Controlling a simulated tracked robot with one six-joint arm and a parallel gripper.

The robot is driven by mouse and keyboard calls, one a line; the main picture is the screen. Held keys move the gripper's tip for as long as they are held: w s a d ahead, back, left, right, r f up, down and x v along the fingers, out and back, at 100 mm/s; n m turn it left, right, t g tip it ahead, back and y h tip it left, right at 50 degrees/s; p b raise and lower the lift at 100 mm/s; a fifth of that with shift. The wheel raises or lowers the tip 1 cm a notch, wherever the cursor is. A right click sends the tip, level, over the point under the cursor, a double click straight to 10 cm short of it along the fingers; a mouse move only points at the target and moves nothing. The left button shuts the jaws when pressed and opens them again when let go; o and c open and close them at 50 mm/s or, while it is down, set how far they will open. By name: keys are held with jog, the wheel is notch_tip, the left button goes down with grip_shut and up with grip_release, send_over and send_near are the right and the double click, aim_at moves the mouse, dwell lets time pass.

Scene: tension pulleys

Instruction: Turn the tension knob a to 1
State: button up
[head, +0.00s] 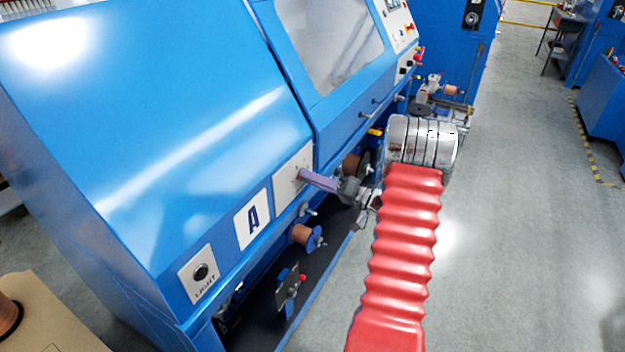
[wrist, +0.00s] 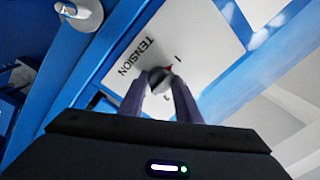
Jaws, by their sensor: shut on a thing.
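The tension knob (wrist: 157,77) is a small dark grey, round knob with a red mark on its upper right side. It sits on a white plate (wrist: 205,40) printed TENSION, with a stroke like a 1 above right of the knob and another figure below it. The red mark faces roughly toward that stroke. My gripper (wrist: 160,84) has its two purple fingers on either side of the knob, shut on it. In the head view my gripper (head: 304,175) reaches the white plate (head: 289,162) from the right, and its fingers hide the knob.
The blue machine (head: 190,110) has an A plate (head: 253,219) and a LIGHT switch (head: 201,272) left of the knob plate. Copper spools (head: 303,235) and pulleys stick out below. Open grey floor (head: 515,200) lies to the right.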

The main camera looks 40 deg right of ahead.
jog(key=shift+a+f, duration=0.15)
jog(key=shift+f, duration=0.15)
jog(key=o, duration=1.1)
jog(key=shift+r, duration=0.2)
jog(key=shift+c, duration=0.2)
jog(key=r+v, duration=0.1)
jog(key=v, duration=1.2)
jog(key=shift+s+d+f, duration=0.25)
jog(key=shift+s+f, duration=0.15)
jog(key=shift+f, duration=0.1)
